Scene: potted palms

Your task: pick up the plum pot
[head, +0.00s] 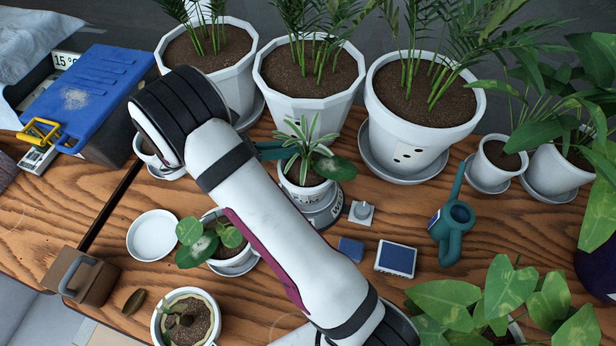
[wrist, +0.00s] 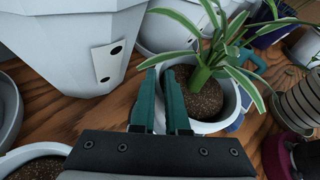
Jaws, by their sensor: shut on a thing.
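A dark purple pot (head: 592,272), the only plum-coloured one I can make out, stands at the right edge of the head view, partly cut off and under large leaves. My gripper (head: 273,150) is far to its left, at a white pot (head: 304,198) with a striped-leaf plant. In the wrist view the teal fingers (wrist: 163,90) are close together at the left rim of this white pot (wrist: 228,115). They appear shut on the rim. Whether the pot is lifted is unclear.
Large white pots with palms (head: 310,95) stand close behind my gripper. A white saucer (head: 153,236) is empty at left.

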